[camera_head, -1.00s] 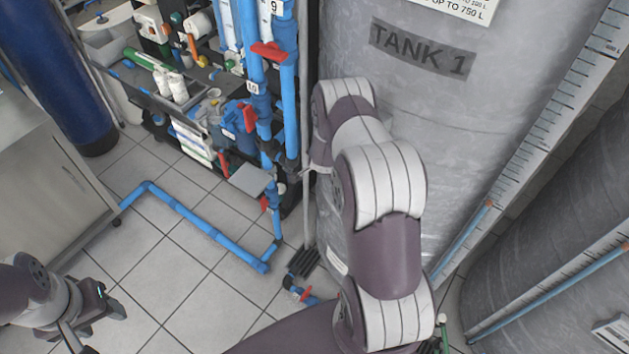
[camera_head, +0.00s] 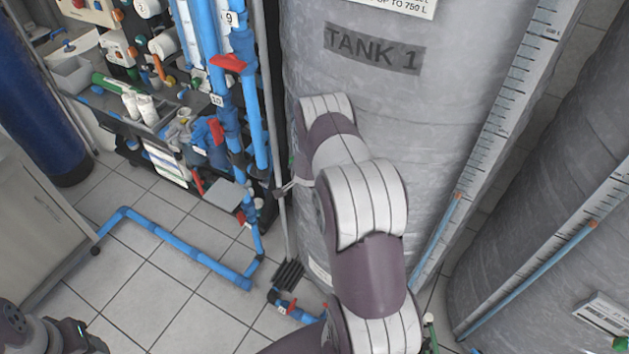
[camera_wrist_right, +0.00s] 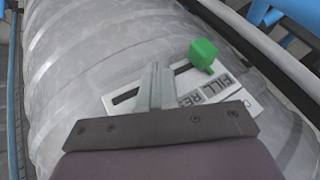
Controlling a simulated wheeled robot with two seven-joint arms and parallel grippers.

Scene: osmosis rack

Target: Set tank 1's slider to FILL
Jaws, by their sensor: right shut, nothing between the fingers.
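Tank 1 (camera_head: 450,120) is a large grey cylinder with a "TANK 1" label (camera_head: 375,47). In the right wrist view, a green slider knob (camera_wrist_right: 203,55) stands at the right end of a dark slot on a white plate (camera_wrist_right: 122,101). Lettering including "FILL" (camera_wrist_right: 222,84) is partly readable on the plate. My right gripper (camera_wrist_right: 157,68) is shut and empty, its fingertips over the slot, left of the knob and apart from it. In the head view my right arm hides this gripper. My left gripper (camera_head: 85,342) is at the lower left, partly cut off.
Blue pipes with red valve handles (camera_head: 228,62) stand left of the tank. A blue pipe (camera_head: 180,246) runs along the tiled floor. A second grey tank (camera_head: 560,215) stands at the right. Open floor lies at lower left.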

